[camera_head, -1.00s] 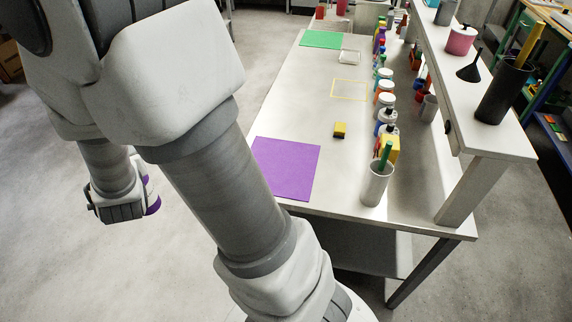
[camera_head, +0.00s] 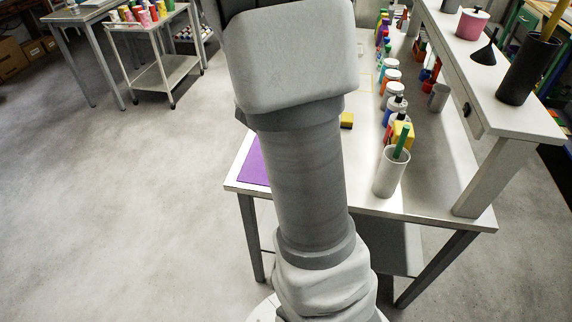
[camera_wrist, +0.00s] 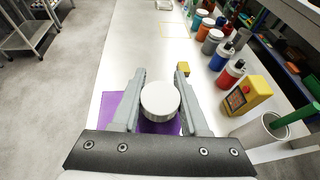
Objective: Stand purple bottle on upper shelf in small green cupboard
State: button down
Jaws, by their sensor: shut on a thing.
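My gripper (camera_wrist: 160,84) is shut on the purple bottle (camera_wrist: 160,98), seen from above in the wrist view. Its round white lid shows between the two grey fingers. Its body is mostly hidden under the lid. The bottle is over the purple mat (camera_wrist: 112,112) at the near end of the white table; its height above the mat is hard to tell. In the head view my arm hides the gripper and bottle.
The white table (camera_head: 428,192) has a row of bottles and jars (camera_head: 392,88) along its right side. A white cup (camera_head: 390,175) with a green pen and a yellow box (camera_wrist: 246,95) stand near. A raised shelf (camera_head: 500,115) runs at right.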

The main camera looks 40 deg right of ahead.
jog(key=s+d+m+g+h+b, duration=0.1)
jog(key=s+d+m+g, duration=0.1)
jog(key=s+d, duration=0.3)
jog(key=w+a+f, duration=0.1)
jog(key=w+f, duration=1)
jog(key=w, duration=0.1)
jog(key=shift+f, duration=0.25)
jog(key=shift+f+b, duration=0.15)
jog(key=shift+b, duration=0.2)
jog(key=shift+c, duration=2.1)
grip_release()
